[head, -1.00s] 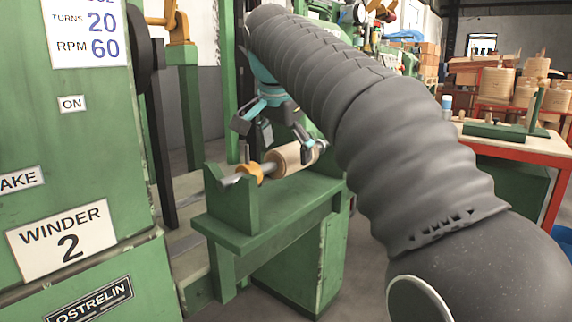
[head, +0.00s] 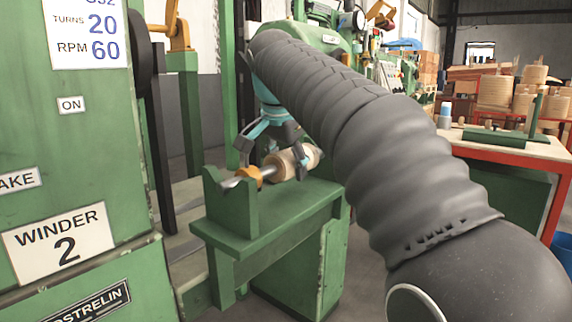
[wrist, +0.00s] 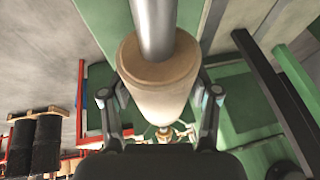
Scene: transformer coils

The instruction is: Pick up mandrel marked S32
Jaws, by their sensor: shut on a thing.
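The mandrel (head: 285,163) is a pale wooden cylinder on a metal shaft with an orange collar (head: 249,173) near one end. It lies roughly level on the green stand (head: 230,207), the shaft end at the upright plate. My gripper (head: 274,152) is over the wooden body from above, its fingers shut on it. In the wrist view the wooden body (wrist: 160,85) sits between the two fingers of my gripper (wrist: 160,97), with the shaft (wrist: 154,28) running toward the top. No S32 marking is readable on the mandrel.
The green winder cabinet (head: 70,180) with its "WINDER 2" plate stands close at the left. A red-edged table (head: 520,150) with wooden cylinders and a green fixture is at the right. Green machinery stands behind the stand.

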